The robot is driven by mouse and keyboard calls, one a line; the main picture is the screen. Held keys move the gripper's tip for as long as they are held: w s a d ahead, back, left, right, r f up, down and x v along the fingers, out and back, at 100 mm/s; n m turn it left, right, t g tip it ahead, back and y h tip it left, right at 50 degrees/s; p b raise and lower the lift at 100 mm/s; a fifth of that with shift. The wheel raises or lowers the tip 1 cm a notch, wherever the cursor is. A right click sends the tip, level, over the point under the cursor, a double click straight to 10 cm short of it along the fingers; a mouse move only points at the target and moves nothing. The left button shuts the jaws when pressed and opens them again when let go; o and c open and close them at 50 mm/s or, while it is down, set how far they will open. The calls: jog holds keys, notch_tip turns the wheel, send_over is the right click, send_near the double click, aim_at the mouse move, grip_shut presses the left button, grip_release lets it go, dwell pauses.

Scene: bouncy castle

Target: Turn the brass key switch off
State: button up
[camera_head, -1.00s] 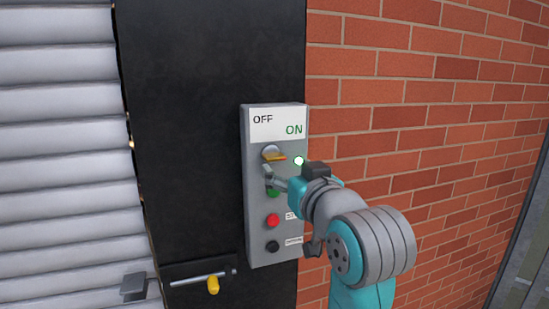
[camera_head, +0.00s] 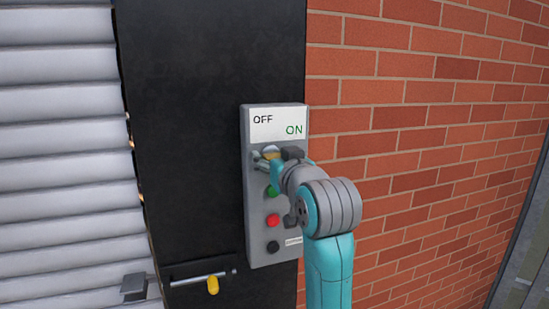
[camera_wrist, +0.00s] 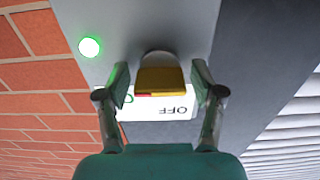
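The brass key switch (camera_head: 269,151) is near the top of a grey control box, under a white plate (camera_head: 277,123) marked OFF at left and ON at right. My gripper (camera_head: 266,159) hides part of it in the head view. In the wrist view, the yellow-brown key (camera_wrist: 161,80) sits between the two fingers of my gripper (camera_wrist: 159,74), with a small gap visible on each side. The gripper is open around the key. The key's exact angle is hard to tell.
A lit green lamp (camera_wrist: 89,47) is beside the key. A green button (camera_head: 271,191), red button (camera_head: 272,220) and black button (camera_head: 272,247) are below it on the grey box (camera_head: 254,225). Brick wall is at right.

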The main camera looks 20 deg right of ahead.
jog(key=c, duration=0.8)
jog(key=shift+n, duration=0.4)
jog(key=n, duration=0.3)
jog(key=shift+n, duration=0.4)
jog(key=n, duration=1.3)
jog(key=shift+f, duration=0.1)
jog(key=shift+n, duration=0.3)
